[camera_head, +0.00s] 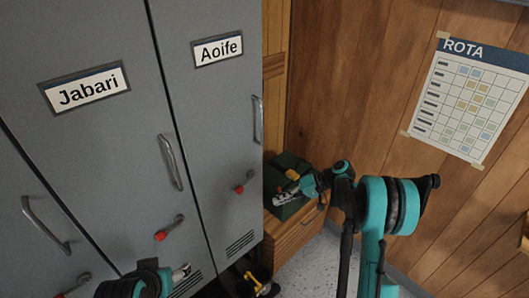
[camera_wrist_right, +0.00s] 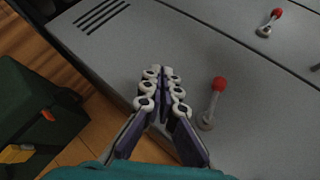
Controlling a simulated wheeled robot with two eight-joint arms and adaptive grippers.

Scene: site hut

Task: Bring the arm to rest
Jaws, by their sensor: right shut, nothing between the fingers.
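My right arm (camera_head: 376,220) comes in at the right of the head view. Its right gripper (camera_head: 278,200) is shut and empty, in front of the green box. In the right wrist view the closed fingers (camera_wrist_right: 161,75) point toward the grey locker face. A red-knobbed lever (camera_wrist_right: 213,105) stands just right of the fingers there, apart from them. My left arm shows only in part at the bottom of the head view. Its left gripper (camera_head: 181,272) is small and partly cut off, so its fingers cannot be read.
Grey lockers labelled Jabari (camera_head: 85,90) and Aoife (camera_head: 217,50) fill the left, with handles and red-tipped levers. A green box (camera_head: 290,163) sits on a wooden cabinet (camera_head: 297,232). A yellow and black item (camera_head: 257,284) lies low beside it. A rota sheet (camera_head: 468,98) hangs on the wooden wall.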

